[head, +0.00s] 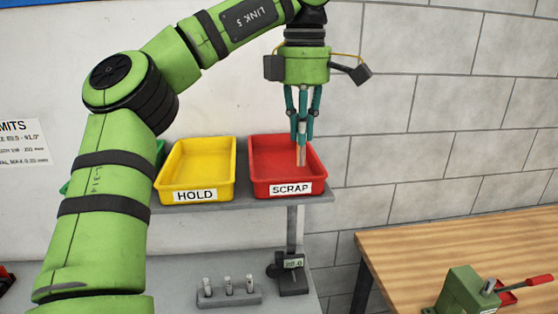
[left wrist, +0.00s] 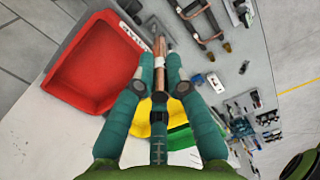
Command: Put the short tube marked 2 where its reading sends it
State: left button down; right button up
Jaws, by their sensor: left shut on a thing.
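My left gripper (head: 301,128) is shut on a short copper tube (head: 301,153), which hangs upright from its fingers. In the head view the tube's lower end shows in front of the red SCRAP tray (head: 260,180); I cannot tell whether it is inside the rim. The left wrist view shows the tube (left wrist: 160,46) with a pale band, between the fingertips (left wrist: 160,85). No number is legible on it. The red tray (left wrist: 82,75) lies to the left there. The yellow HOLD tray (head: 196,190) stands beside it. My right gripper is not in view.
A green tray (head: 161,152) is mostly hidden behind my left arm. Below the shelf stand a gauge stand (head: 292,264) and a grey holder (head: 229,298) with several small pins. A wooden bench (head: 420,250) with a green vise (head: 470,290) is at right. A limits sheet hangs on the left wall.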

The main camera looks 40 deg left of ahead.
pick_arm(q)
jog(key=w+a+f, duration=0.1)
jog(key=a+f, duration=0.2)
jog(key=w+a+f, duration=0.1)
jog(key=a+f, duration=0.2)
jog(key=w+a+f, duration=0.1)
jog(key=a+f, duration=0.3)
jog(key=shift+w+p, duration=0.15)
jog(key=shift+p, duration=0.25)
jog(key=shift+w+a+f, duration=0.1)
jog(key=shift+a+f, duration=0.05)
jog(key=shift+f, duration=0.15)
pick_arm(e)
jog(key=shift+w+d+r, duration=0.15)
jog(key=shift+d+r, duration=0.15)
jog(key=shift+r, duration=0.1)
pick_arm(q)
jog(key=shift+f, duration=0.1)
jog(key=c, duration=1.3)
grip_release()
jog(key=shift+o, duration=0.2)
